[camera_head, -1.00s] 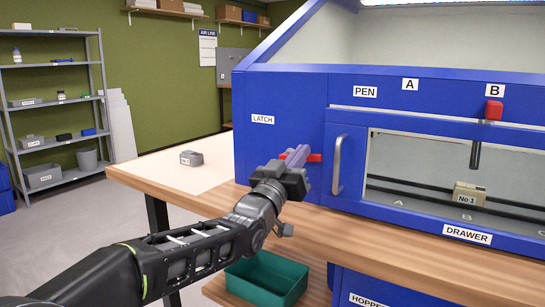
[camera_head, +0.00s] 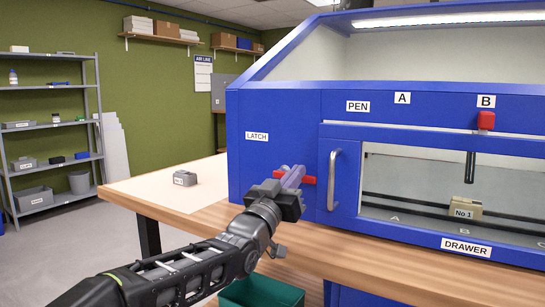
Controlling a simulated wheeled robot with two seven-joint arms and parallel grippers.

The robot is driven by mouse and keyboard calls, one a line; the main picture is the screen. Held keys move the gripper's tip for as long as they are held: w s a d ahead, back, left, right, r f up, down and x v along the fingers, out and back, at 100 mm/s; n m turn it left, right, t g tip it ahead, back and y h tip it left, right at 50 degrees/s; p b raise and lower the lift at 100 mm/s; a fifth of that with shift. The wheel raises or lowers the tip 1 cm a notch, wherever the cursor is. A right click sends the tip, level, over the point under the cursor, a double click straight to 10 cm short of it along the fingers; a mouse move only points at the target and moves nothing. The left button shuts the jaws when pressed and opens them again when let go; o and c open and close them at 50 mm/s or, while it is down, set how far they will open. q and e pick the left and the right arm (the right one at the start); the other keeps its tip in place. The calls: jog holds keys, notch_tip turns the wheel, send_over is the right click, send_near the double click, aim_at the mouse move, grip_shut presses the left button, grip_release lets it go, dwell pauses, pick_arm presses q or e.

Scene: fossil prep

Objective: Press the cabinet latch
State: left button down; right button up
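The blue cabinet (camera_head: 275,105) carries a white LATCH label (camera_head: 257,137) on its left front panel. Below and right of the label is the red latch (camera_head: 309,180), partly hidden behind my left gripper. My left gripper (camera_head: 292,174) reaches in from the lower left, with its fingers together and pointing at the latch. The fingertips overlap the latch in the picture; I cannot tell whether they touch it. Nothing shows held in the fingers. My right gripper is not in view.
A door handle (camera_head: 334,180) stands just right of the latch. A grey block (camera_head: 185,178) sits on the bench left of the cabinet. A No 1 block (camera_head: 465,208) is inside the window. A green bin (camera_head: 262,292) is below the bench edge.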

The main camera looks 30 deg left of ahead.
pick_arm(q)
notch_tip(320, 180, up, 5)
jog(key=p, duration=0.2)
jog(key=f+v, duration=0.1)
jog(key=v, duration=0.9)
jog(key=shift+b, duration=0.4)
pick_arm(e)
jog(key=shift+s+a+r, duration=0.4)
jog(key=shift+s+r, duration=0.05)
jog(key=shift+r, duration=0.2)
pick_arm(q)
jog(key=shift+a, duration=0.15)
